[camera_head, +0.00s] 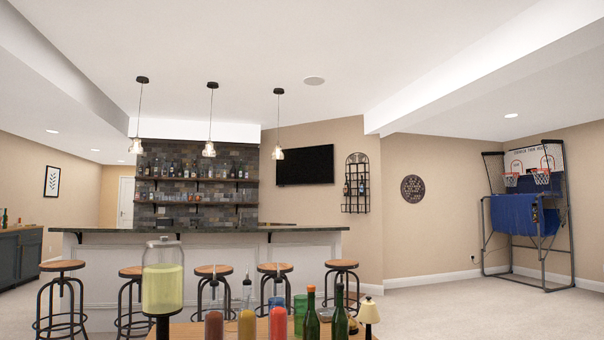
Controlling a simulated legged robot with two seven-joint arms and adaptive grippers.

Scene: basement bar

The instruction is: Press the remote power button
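I cannot make out a remote in the head view. A dark flat television (305,165) hangs on the beige wall right of the bar shelves; its screen is black. Neither of my grippers shows in the view. The near wooden table (190,330) shows only at its far part along the bottom edge, and what lies closer to me is out of view.
Beyond are several stools (340,265) and the bar counter (200,230). Carpet (470,305) at right is clear.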

